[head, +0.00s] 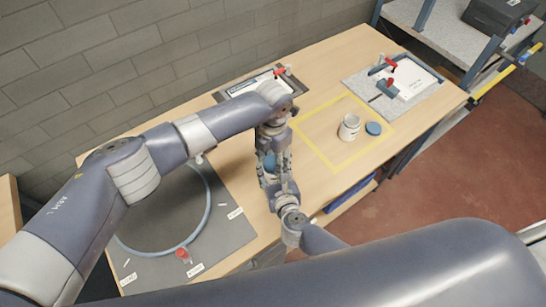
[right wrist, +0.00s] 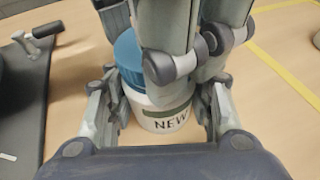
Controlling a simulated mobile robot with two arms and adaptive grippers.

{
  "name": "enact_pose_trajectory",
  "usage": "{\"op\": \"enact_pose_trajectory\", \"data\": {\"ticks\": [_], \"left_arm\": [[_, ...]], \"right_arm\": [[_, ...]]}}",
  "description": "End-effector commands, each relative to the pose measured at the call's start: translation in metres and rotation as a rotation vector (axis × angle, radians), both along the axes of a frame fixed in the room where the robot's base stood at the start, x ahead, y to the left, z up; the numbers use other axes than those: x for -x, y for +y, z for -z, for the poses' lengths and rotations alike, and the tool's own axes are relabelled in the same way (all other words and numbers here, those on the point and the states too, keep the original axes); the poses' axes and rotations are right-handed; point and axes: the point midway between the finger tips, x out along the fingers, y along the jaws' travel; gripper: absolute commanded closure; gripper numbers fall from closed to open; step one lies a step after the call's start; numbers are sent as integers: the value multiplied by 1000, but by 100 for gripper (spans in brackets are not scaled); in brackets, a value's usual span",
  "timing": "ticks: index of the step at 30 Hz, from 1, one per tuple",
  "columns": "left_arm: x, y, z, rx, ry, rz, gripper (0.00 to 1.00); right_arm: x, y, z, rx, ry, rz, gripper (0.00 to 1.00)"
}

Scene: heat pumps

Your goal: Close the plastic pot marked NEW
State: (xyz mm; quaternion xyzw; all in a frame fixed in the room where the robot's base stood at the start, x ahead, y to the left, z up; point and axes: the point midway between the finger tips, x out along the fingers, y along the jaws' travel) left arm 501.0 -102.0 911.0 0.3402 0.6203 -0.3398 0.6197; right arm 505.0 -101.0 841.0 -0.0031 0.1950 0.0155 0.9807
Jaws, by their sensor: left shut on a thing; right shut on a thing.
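The white plastic pot marked NEW (right wrist: 168,121) stands upright between the fingers of my right gripper (right wrist: 160,100), which is shut on its sides. A blue lid (right wrist: 128,52) is at the pot's top, and my left gripper (right wrist: 190,55) is shut on it from above. The lid looks in contact with the pot; whether it is fully seated is hidden by the left fingers. In the head view, my left gripper (head: 273,150) and right gripper (head: 272,182) meet around the pot, which they mostly hide.
A second white pot (head: 348,127) stands inside a yellow taped square (head: 313,147), with a blue lid (head: 373,128) beside it. A grey mat (head: 232,232) with a hose ring (head: 207,221) lies left. A board with clamps (head: 398,85) lies at the far right.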

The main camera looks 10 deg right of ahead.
Motion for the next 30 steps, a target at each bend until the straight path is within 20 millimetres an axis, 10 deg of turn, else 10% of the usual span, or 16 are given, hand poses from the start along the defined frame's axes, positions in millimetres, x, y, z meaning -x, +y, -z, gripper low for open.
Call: {"op": "enact_pose_trajectory", "data": {"ticks": [8,11,30], "left_arm": [[-1,0,-1,0,-1,5,65],[-1,0,-1,0,-1,4,34],[-1,0,-38,2,-1,3,34]], "right_arm": [[1,-1,1,1,3,1,100],[1,-1,1,1,3,1,100],[1,-1,2,1,3,1,100]]}}
